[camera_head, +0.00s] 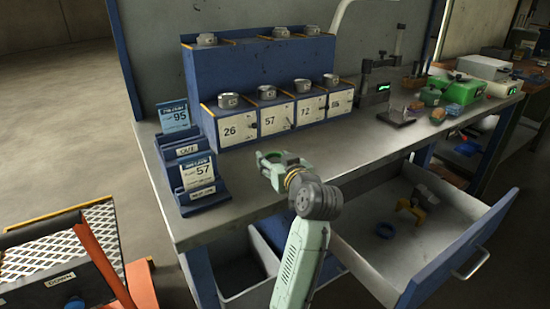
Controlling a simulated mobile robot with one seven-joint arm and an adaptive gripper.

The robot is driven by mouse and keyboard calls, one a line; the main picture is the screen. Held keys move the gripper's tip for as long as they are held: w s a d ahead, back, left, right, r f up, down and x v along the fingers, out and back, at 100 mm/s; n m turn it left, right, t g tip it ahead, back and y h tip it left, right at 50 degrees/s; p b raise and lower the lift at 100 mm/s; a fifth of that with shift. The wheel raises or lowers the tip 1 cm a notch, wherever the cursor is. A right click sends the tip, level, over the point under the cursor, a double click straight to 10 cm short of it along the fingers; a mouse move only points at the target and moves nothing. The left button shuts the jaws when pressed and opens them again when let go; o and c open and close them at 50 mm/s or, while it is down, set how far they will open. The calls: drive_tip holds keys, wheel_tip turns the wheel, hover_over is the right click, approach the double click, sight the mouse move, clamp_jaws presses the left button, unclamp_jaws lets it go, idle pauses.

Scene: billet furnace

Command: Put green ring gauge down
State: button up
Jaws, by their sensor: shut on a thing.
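My gripper (272,163) is over the front part of the steel workbench (240,195), left of the open drawer. It is shut on a small greenish ring-like piece, which I take to be the green ring gauge (288,157). The ring is small and partly hidden by the fingers, and its outline blends with my pale green arm. I cannot tell whether it touches the bench top.
A blue rack (250,70) with numbered boxes and metal rings stands behind. A card holder (190,170) is at left. Tools and instruments crowd the bench's right end.

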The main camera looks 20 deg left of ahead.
drive_tip(key=o, duration=1.4)
drive_tip(key=shift+f, duration=0.1)
drive_tip(key=shift+c, duration=0.2)
drive_tip(key=b+v, duration=0.3)
drive_tip(key=v, duration=0.8)
drive_tip(key=shift+w+d+f, duration=0.2)
drive_tip(key=shift+w+d, duration=0.05)
drive_tip(key=shift+d, duration=0.05)
